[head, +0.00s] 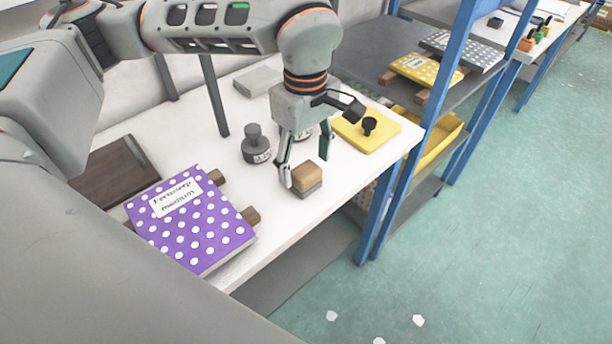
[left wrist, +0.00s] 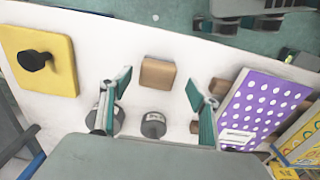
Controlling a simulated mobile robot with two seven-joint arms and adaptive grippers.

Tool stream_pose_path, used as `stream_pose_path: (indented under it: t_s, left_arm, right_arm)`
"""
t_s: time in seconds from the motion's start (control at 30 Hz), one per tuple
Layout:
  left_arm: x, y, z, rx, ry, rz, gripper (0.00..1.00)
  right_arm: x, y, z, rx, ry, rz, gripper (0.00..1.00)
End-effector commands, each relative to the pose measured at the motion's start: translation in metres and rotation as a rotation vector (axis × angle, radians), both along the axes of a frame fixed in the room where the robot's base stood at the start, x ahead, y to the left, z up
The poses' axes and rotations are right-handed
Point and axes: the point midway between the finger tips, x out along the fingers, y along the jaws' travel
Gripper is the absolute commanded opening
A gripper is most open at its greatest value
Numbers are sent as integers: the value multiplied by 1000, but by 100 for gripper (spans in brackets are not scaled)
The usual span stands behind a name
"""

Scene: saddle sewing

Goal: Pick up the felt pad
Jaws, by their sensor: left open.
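A small block, tan on top with a grey layer beneath, looks like the felt pad (head: 306,175). It lies on the white table near its front edge, and in the left wrist view its tan top (left wrist: 157,73) shows between my fingers. My left gripper (head: 306,164) is open and empty, pointing down over the pad; its left finger partly overlaps the pad in the head view. In the left wrist view my left gripper (left wrist: 159,80) has a finger on each side of the pad, with gaps. I cannot tell how high the fingertips are. My right gripper is not in view.
Two dark jars stand behind the pad; one is the grey jar (head: 256,145). A yellow board with a black knob (head: 368,125) lies right. A purple dotted book (head: 190,222) rests on wooden bars to the left. A blue-framed shelf (head: 400,185) stands beside the white table (head: 275,215).

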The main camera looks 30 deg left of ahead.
Motion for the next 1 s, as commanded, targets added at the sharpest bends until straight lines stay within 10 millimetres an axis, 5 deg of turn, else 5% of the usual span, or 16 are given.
stream_pose_path:
  t_s: [0.3,0.57,0.77,1.0]
  left_arm:
    - [3,1,-42,-1,3,-1,61]
    - [4,1,-45,-1,-1,-1,61]
    - [4,1,-44,-1,0,-1,18]
    - [4,1,-44,-1,-1,0,18]
  right_arm:
    - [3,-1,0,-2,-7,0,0]
    - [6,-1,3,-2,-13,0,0]
    - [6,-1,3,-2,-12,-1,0]
    - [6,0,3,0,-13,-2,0]
